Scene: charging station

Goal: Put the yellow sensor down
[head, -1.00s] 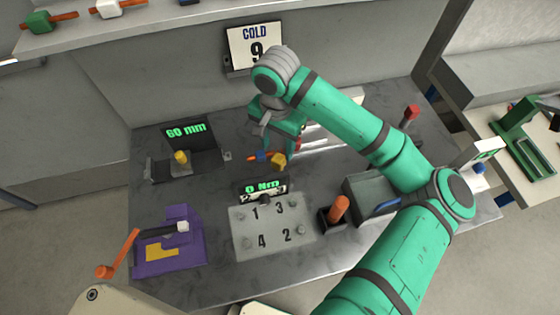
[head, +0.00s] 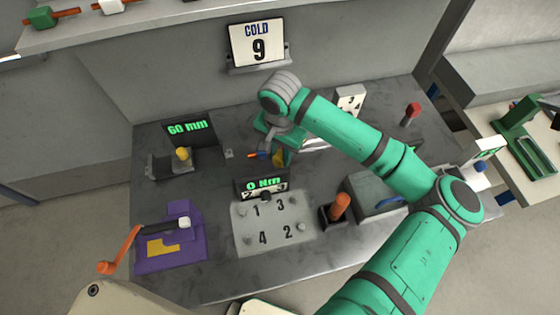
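A small yellow block (head: 279,158), which looks like the yellow sensor, is in the middle of the dark worktop, behind the torque readout. A small blue piece with an orange end (head: 258,155) is just left of it. My gripper (head: 282,150) points down right at the yellow block and partly covers it. The fingers are small and overlapped by the wrist, so I cannot tell whether they are shut on the block or whether it touches the worktop.
A "0 Nm" readout (head: 262,187) and a grey numbered plate (head: 273,222) lie in front. A "60 mm" gauge (head: 190,133) with a yellow knob and a purple crank fixture (head: 172,240) stand left. A grey bin (head: 376,200) and an orange-handled lever (head: 339,207) stand right.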

